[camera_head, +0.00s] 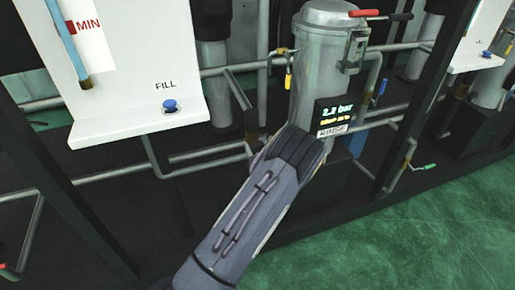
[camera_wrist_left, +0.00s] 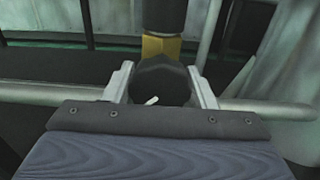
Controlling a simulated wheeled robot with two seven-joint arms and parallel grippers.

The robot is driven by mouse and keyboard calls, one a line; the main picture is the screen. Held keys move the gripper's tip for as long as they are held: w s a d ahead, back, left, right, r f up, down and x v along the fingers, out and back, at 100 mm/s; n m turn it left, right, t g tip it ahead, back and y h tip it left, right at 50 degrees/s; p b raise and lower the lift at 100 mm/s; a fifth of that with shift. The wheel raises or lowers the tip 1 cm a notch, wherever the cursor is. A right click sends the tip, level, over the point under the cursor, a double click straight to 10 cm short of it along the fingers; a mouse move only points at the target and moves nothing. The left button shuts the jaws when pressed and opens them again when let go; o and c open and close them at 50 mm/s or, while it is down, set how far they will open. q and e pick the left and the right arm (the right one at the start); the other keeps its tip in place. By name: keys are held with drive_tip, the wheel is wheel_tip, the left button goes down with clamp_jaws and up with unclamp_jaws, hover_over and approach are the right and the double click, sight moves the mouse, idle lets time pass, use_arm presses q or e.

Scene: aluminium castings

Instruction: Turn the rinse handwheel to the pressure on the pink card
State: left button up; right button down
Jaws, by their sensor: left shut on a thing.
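The dark round handwheel (camera_wrist_left: 163,78) sits on a brass-coloured fitting (camera_wrist_left: 161,48) in the left wrist view, with a small white mark on its face. My left gripper (camera_wrist_left: 162,90) is shut on it, one pale finger on each side. In the head view my left forearm and wrist (camera_head: 255,205) hide the wheel and most of the fingers. A black display (camera_head: 338,110) on the grey cylinder reads two-point-something bar, the last digit unclear. Yellow text below it is too small to read, above a RINSE label (camera_head: 333,131). No pink card shows. My right gripper is out of view.
The grey cylinder (camera_head: 325,65) has a red-handled latch (camera_head: 364,13) on top. Pipes (camera_head: 210,155) run on both sides. A white panel (camera_head: 130,60) with a blue FILL knob (camera_head: 170,106) stands left. Green floor (camera_head: 430,230) is clear at the lower right.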

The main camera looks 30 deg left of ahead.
use_arm(q)
drive_tip(key=n+b, duration=0.3)
drive_tip(key=n, duration=0.1)
drive_tip(key=shift+f, duration=0.2)
drive_tip(key=n+b, duration=0.7)
drive_tip(key=b, duration=0.2)
drive_tip(key=shift+f, duration=0.15)
drive_tip(key=shift+r+n+b, duration=0.2)
drive_tip(key=shift+n+b, duration=1)
drive_tip(key=shift+b, duration=0.05)
drive_tip(key=o, duration=1)
drive_tip(key=shift+s+r, duration=0.1)
